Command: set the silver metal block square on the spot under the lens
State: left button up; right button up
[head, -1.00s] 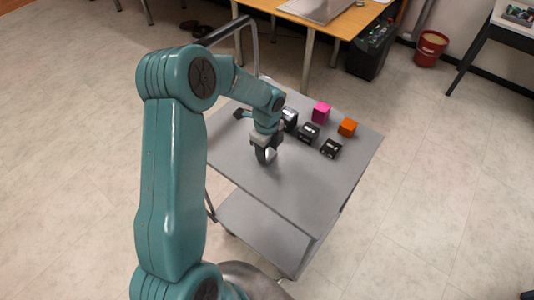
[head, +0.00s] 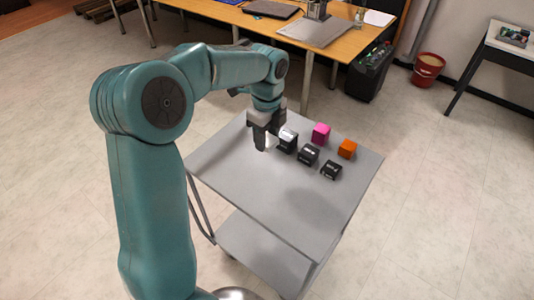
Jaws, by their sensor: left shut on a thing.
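My left gripper (head: 263,146) is shut on the silver metal block (head: 270,142), whose bright face shows between and beside the dark fingers. The fingers hide much of the block. The gripper points down over the grey cart top (head: 240,182), just left of a black cube (head: 287,140). I cannot tell the exact gap between block and cart top. The lens and the spot under it cannot be made out in this view. My right gripper is not in view.
Beside the gripper stand two more black cubes (head: 308,155) (head: 331,170), a pink cube (head: 321,134) and an orange cube (head: 347,149). The cart's front half is clear. Behind are a wooden desk (head: 375,36), a black bin-like box (head: 369,72) and a red bucket (head: 427,70).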

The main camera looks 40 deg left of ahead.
aim_at(268, 140)
pick_arm(q)
notch_tip(268, 140, up, 5)
jog(key=shift+f, duration=0.1)
jog(key=shift+d, duration=0.15)
jog(key=w+d+f+n, duration=0.3)
jog(key=d+n, duration=0.5)
jog(key=d, duration=0.1)
jog(key=w+d+f+n, duration=0.2)
jog(key=d+f+n, duration=0.2)
jog(key=d+n, duration=0.45)
jog(key=s+f, duration=0.1)
jog(key=f, duration=0.1)
jog(key=s+d+f, duration=0.1)
jog(key=s+f, duration=0.1)
jog(key=shift+s+f, duration=0.2)
jog(key=shift+f, duration=0.1)
jog(key=shift+a, duration=0.1)
dwell(0.4)
